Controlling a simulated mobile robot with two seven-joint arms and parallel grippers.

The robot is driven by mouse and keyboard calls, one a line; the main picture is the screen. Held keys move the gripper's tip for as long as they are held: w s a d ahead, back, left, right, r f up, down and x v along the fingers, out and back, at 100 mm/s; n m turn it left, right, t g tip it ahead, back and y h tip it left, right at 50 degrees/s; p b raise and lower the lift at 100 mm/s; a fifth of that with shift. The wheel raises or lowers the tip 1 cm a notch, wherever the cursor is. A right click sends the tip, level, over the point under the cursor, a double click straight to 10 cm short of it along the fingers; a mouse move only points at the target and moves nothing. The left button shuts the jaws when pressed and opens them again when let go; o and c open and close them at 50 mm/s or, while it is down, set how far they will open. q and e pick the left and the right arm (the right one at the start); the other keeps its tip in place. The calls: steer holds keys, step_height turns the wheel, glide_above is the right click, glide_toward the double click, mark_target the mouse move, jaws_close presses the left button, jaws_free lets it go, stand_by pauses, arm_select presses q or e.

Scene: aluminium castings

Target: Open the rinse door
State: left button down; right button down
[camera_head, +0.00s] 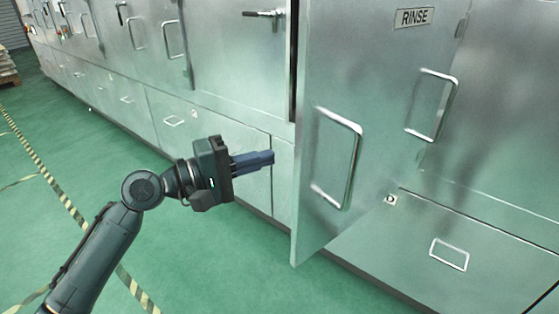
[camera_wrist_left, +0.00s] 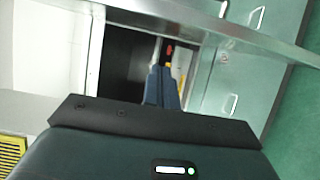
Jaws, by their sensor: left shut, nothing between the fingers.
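The rinse door (camera_head: 385,75) is a grey metal panel under a RINSE sign (camera_head: 413,17). It stands swung outward from the cabinet front, its free edge toward the left and its lower corner over the floor. A bar handle (camera_head: 352,170) is on its face. My left gripper (camera_head: 272,158) is shut and empty, just left of the door's free edge, apart from the handle. In the left wrist view its closed fingers (camera_wrist_left: 161,88) point toward a dark opening (camera_wrist_left: 127,65). Whether the fingers touch the door I cannot tell. My right gripper is out of view.
A long row of metal cabinets (camera_head: 235,60) with handles runs off to the upper left. Another handle (camera_head: 432,105) is right of the door's handle. A low drawer panel (camera_head: 400,250) is at the lower right. Green floor (camera_head: 225,265) with striped tape is clear in front.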

arm_select(q)
steer(key=shift+s+d+p, duration=0.45)
steer(key=shift+s+d, duration=0.15)
steer(key=shift+d, duration=0.35)
steer(key=shift+s+d+p, duration=0.4)
steer(key=shift+s+d, duration=0.2)
steer(key=shift+d, duration=0.35)
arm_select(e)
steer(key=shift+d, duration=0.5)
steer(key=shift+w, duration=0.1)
